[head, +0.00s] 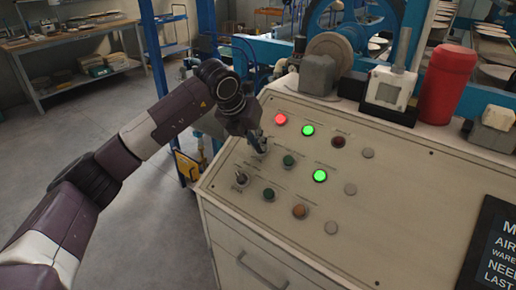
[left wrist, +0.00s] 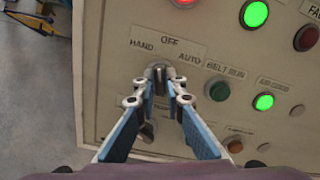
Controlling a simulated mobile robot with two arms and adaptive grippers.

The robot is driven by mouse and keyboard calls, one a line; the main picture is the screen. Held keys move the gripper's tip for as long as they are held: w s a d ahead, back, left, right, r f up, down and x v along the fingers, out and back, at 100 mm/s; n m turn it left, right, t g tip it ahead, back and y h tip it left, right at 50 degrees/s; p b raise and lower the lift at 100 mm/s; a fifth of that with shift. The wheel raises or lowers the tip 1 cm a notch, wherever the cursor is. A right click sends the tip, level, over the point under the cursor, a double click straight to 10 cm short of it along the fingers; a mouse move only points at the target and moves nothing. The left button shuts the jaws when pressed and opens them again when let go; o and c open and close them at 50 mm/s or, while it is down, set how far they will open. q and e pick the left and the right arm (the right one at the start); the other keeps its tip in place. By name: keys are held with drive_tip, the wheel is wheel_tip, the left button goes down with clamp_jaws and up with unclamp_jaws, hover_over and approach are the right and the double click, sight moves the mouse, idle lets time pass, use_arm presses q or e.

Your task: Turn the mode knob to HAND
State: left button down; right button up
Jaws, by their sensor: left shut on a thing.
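The mode knob (left wrist: 158,72) is a small grey knob on the sloping panel, under a label plate (left wrist: 168,45) reading HAND at left, OFF at top and AUTO at right. My left gripper (left wrist: 157,89) is shut on the knob, with one fingertip on each side of it. The fingers hide much of the knob, and it looks roughly upright toward OFF, though its exact setting is hard to tell. In the head view my left gripper (head: 259,146) is at the panel's left part and covers most of the knob. My right gripper is not in view.
Close by are a lit red lamp (head: 280,119), lit green lamps (head: 308,130), a dark green button (head: 289,160) and another dark switch (head: 241,179). A red cylinder (head: 447,84) and a grey box (head: 318,74) stand on the panel's back ledge. Floor at left is clear.

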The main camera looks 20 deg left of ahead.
use_arm(q)
drive_tip(key=n+b, duration=0.1)
drive_tip(key=n, duration=0.3)
drive_tip(key=shift+b, duration=0.3)
drive_tip(key=shift+r+n, duration=0.1)
drive_tip(key=shift+n, duration=0.5)
drive_tip(key=shift+w, duration=0.1)
drive_tip(key=c, duration=2)
unclamp_jaws()
drive_tip(key=shift+a, duration=0.1)
drive_tip(key=v, duration=1.2)
